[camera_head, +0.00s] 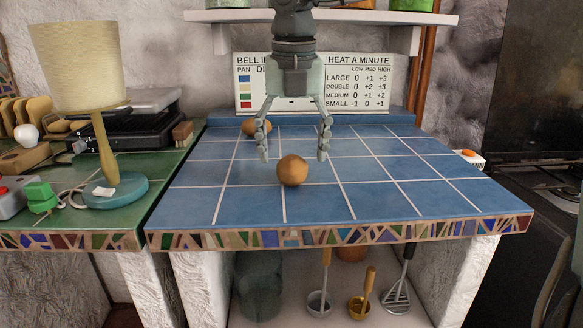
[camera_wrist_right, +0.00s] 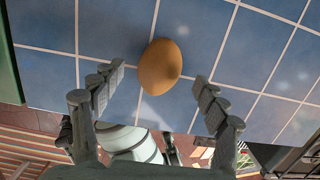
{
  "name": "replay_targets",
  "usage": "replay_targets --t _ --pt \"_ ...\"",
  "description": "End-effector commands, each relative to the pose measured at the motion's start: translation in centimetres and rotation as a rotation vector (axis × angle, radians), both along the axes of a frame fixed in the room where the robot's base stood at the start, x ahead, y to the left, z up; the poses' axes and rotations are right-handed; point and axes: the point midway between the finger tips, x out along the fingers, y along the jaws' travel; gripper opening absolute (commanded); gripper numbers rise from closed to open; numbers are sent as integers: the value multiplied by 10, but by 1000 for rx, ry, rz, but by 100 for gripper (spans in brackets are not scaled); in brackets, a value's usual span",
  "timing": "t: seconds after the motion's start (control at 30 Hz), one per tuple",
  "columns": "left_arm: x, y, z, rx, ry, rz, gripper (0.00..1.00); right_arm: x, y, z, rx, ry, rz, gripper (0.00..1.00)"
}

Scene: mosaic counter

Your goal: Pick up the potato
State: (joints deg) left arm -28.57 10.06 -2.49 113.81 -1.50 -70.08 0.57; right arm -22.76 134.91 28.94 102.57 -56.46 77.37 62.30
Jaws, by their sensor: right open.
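A brown, rounded potato (camera_head: 292,171) lies on the blue tiled counter (camera_head: 200,205), near its middle. My right gripper (camera_head: 293,157) points down over the counter, open and empty, with one fingertip on each side of the potato in the picture. In the right wrist view the potato (camera_wrist_right: 160,67) shows between and slightly beyond the open fingertips (camera_wrist_right: 158,79), touching neither. My left gripper is not in view.
A second brown, roundish object (camera_head: 256,127) lies at the back of the counter, left of my gripper. A lamp (camera_head: 80,65) stands on the green counter at left. A sign (camera_head: 355,82) leans at the back. The blue counter's right side is clear.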

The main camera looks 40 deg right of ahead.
Motion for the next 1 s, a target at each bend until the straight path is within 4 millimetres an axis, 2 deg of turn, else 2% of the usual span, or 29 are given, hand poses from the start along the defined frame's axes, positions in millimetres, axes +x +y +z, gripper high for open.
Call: replay_targets --t 0.13,0.43,0.87,0.9,1.0 --pt "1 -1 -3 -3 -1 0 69 1 -1 -19 2 1 -1 73" --pt "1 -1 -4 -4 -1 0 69 3 -2 -23 1 -3 -1 72" --pt "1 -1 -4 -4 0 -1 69 3 -2 -22 1 -3 -2 19" --pt "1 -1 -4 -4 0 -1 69 3 -1 -22 0 -4 -2 16" --pt "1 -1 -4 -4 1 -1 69 3 -1 -22 0 -4 -2 16"
